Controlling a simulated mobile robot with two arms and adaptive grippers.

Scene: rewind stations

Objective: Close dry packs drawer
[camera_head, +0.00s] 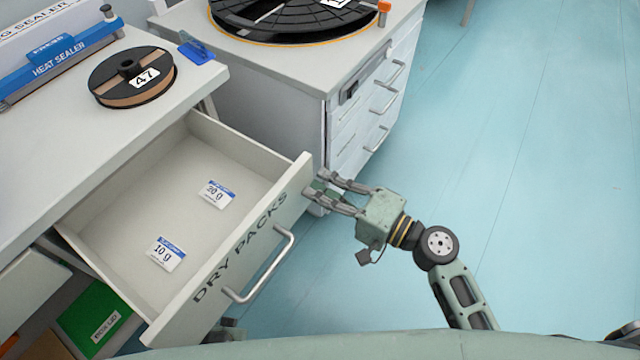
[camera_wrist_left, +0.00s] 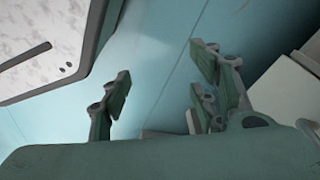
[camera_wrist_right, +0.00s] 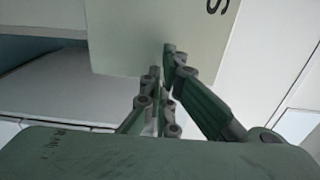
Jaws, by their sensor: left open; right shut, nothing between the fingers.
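The dry packs drawer (camera_head: 255,245) is pulled out from under the bench. Its front reads "DRY PACKS" and has a bar handle (camera_head: 262,270). Two packs lie inside, one marked 20 g (camera_head: 215,194) and one marked 10 g (camera_head: 166,254). My right gripper (camera_head: 318,188) is shut and empty at the far right end of the drawer front. In the right wrist view its fingertips (camera_wrist_right: 160,62) overlap the drawer front (camera_wrist_right: 130,40); I cannot tell whether they touch. My left gripper (camera_wrist_left: 160,78) is open and empty in its wrist view, with floor behind it.
The bench top holds a spool marked 47 (camera_head: 132,78), a blue heat sealer (camera_head: 60,55) and a blue item (camera_head: 196,51). A second cabinet (camera_head: 345,110) with several handled drawers stands behind my right gripper, with a big black reel (camera_head: 290,22) on top. Floor (camera_head: 540,170) at right is clear.

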